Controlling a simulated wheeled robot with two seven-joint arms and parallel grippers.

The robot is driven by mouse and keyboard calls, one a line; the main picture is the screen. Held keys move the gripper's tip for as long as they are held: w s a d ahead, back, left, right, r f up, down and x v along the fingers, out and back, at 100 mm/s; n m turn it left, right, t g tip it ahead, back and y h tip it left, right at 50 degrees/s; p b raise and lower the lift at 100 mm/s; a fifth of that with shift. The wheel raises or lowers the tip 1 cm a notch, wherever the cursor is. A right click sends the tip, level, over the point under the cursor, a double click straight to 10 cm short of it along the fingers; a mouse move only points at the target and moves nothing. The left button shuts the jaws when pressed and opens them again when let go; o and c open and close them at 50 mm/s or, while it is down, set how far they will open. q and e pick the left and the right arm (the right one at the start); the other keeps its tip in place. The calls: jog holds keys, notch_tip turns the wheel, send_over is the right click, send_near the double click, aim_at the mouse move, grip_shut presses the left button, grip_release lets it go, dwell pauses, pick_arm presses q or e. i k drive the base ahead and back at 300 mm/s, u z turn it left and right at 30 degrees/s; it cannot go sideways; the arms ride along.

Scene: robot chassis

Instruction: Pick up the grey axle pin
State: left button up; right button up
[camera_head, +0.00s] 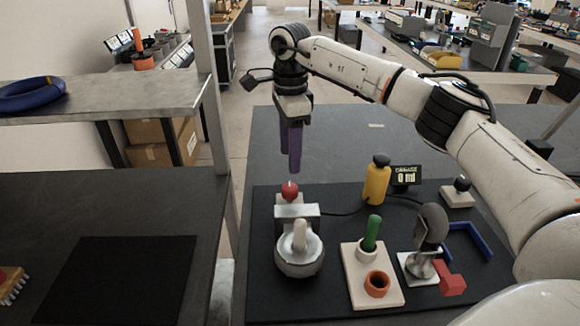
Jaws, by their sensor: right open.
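I cannot make out a clear grey axle pin. The nearest grey part is an upright dark grey disc (432,225) on a small metal stand at the right of the black mat. My right gripper (290,165) points straight down with its purple fingers seen nearly edge-on. It is open, with nothing seen between the fingers. It hangs just above a small red knob (290,190) on a whitish metal fixture, left of and behind the grey disc. My left gripper is not in view.
On the black mat (335,213) are a round metal part (299,262) with a cream peg, a yellow bottle (376,182), a cream board (360,291) with a green peg (371,233) and orange ring (377,283), a red block (451,283) and a blue bracket (472,238). A post (215,130) stands left.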

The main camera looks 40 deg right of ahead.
aim_at(300, 224)
jog(key=k, duration=1)
